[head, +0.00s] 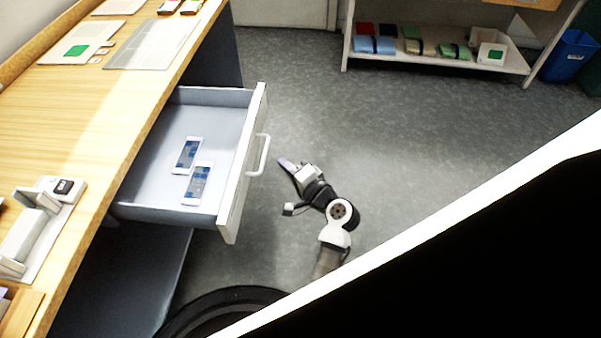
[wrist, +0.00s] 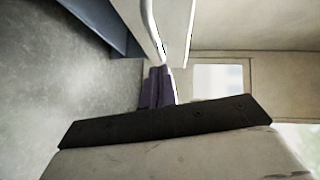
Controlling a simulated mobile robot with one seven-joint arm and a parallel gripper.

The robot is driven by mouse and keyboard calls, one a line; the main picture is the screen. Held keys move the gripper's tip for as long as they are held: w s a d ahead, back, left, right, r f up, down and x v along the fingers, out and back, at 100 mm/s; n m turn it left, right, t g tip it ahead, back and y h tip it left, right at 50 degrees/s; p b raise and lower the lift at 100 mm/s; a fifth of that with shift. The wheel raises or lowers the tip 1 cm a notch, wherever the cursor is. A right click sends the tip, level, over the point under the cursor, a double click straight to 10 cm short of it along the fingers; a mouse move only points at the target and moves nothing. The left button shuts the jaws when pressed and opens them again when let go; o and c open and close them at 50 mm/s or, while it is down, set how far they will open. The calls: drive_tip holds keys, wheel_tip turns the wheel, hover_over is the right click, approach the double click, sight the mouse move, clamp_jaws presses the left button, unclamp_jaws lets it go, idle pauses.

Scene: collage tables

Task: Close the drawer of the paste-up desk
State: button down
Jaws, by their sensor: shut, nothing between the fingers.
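The drawer (head: 190,155) of the paste-up desk (head: 105,95) is pulled well out. Two phones (head: 187,155) lie inside it, one nearer the front of the picture (head: 198,184). Its white front panel (head: 236,190) carries a bar handle (head: 262,155). My gripper (head: 284,163) is just right of the handle, with its fingers pointing toward the drawer front. In the wrist view, the shut purple fingers (wrist: 157,88) are close to the handle (wrist: 152,25) and the front panel (wrist: 177,30). I cannot tell whether they touch.
Papers (head: 150,45) and a white device (head: 35,230) lie on the desktop. A low shelf (head: 440,62) with folded items stands at the back, beside a blue bin (head: 568,55). The grey floor (head: 410,130) right of the drawer is clear.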

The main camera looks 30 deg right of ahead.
drive_tip(key=shift+w+a+f+p, duration=0.2)
drive_tip(key=shift+w+a, duration=0.25)
drive_tip(key=shift+a, duration=0.3)
drive_tip(key=shift+w+a+f+p, duration=0.1)
drive_tip(key=shift+w+a+f, duration=0.1)
drive_tip(key=shift+w+a, duration=0.35)
drive_tip(key=shift+s+a, duration=0.15)
drive_tip(key=shift+a, duration=0.1)
